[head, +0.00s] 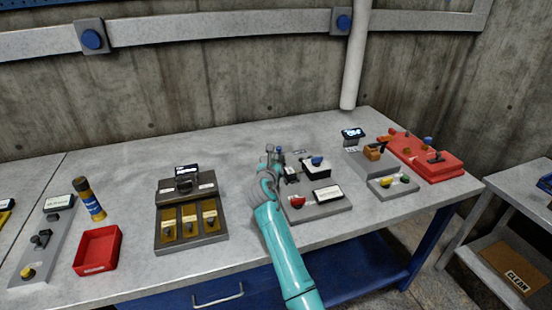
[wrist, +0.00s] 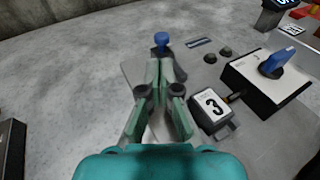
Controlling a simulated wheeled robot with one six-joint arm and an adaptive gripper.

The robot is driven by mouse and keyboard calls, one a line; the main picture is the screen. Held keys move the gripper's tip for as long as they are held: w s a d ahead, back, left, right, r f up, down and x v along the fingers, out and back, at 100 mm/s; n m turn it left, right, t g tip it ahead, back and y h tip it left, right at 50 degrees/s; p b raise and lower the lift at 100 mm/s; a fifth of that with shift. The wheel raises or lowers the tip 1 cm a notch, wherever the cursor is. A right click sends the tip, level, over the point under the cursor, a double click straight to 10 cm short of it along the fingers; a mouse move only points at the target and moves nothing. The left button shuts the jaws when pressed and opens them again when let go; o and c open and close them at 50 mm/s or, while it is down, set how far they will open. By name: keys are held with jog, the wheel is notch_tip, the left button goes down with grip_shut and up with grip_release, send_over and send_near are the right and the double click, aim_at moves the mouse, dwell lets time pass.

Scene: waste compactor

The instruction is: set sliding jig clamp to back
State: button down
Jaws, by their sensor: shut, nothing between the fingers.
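My gripper (head: 268,170) is over the grey fixture board (head: 322,208) in the middle of the bench. In the wrist view its fingers (wrist: 160,72) are shut and empty. A small blue knob on a grey stem (wrist: 162,40) stands just beyond the fingertips; whether they touch it cannot be told. No readable label shows which part is the sliding jig clamp. My gripper and arm hide the board's left side in the head view.
A three-slot device (head: 185,252) and a red tray (head: 97,251) stand left. A grey control unit (head: 372,160) and a red fixture (head: 440,167) stand right. A white pipe (head: 355,55) comes down behind the bench. Bare bench lies between the three-slot device and my arm.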

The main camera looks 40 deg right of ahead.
jog(key=v, duration=0.6)
jog(key=shift+s+a, duration=0.25)
jog(key=shift+s, duration=0.05)
